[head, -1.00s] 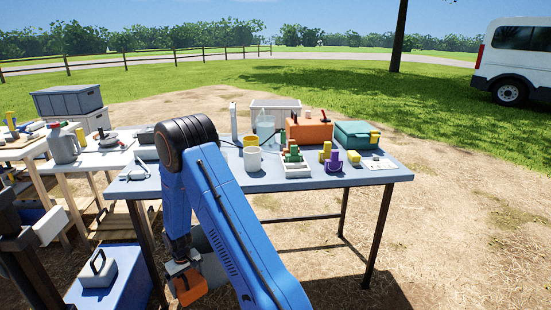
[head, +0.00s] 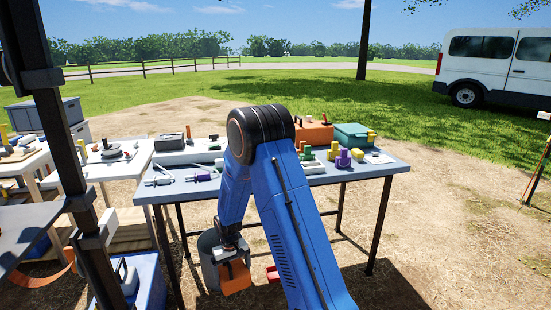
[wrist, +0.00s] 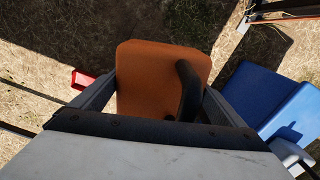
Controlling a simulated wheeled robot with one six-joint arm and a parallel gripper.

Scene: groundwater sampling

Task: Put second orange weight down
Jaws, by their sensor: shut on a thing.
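The orange weight (head: 235,279) hangs in my gripper (head: 232,248), low in front of the table in the head view. In the wrist view the orange weight (wrist: 150,70) sits between the two fingers of my gripper (wrist: 150,100), with a dark handle at its right side. The gripper is shut on it. Bare, straw-strewn ground shows around the weight. I cannot tell how high the weight is above the ground.
The table (head: 378,173) stands behind.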

